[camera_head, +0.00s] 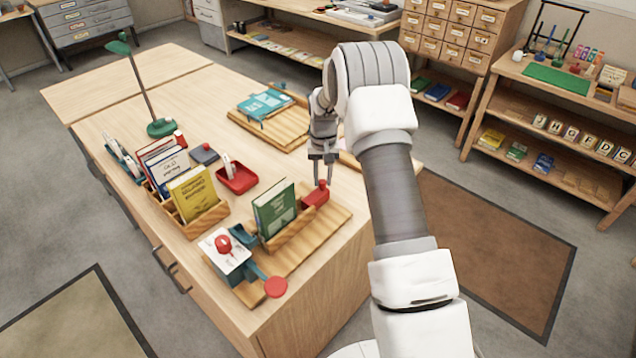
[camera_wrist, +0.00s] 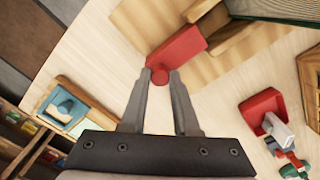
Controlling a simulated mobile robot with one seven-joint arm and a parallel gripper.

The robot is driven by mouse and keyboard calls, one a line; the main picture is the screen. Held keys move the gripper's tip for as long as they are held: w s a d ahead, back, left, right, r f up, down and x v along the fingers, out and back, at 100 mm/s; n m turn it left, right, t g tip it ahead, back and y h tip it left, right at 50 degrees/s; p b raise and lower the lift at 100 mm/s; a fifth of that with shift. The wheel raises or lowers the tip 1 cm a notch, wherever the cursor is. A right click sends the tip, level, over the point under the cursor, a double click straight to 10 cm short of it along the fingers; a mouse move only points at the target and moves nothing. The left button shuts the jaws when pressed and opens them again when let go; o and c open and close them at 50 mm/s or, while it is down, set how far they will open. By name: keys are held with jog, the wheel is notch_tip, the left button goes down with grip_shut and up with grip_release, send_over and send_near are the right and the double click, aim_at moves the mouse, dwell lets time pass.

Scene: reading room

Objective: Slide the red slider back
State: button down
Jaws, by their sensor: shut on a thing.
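The red slider (camera_head: 315,197) sits at the back right end of the wooden board (camera_head: 333,217), beside a wooden rack holding a green book (camera_head: 273,210). In the wrist view the slider (camera_wrist: 181,50) is a red block with a small round knob (camera_wrist: 160,76). My gripper (camera_head: 322,172) points down over the slider. Its two fingers (camera_wrist: 160,80) are shut on the knob, one on each side. The slider's underside is hidden.
A rack of books (camera_head: 194,193), a red tray (camera_head: 238,180) and a green lamp (camera_head: 160,127) stand to the left.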

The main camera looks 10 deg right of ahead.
jog(key=shift+w+d+r, duration=0.1)
jog(key=shift+w+d, duration=0.05)
jog(key=shift+d, duration=0.1)
jog(key=c, duration=0.7)
grip_release()
jog(key=shift+o, duration=0.2)
notch_tip(320, 180, up, 17)
jog(key=shift+r, duration=0.15)
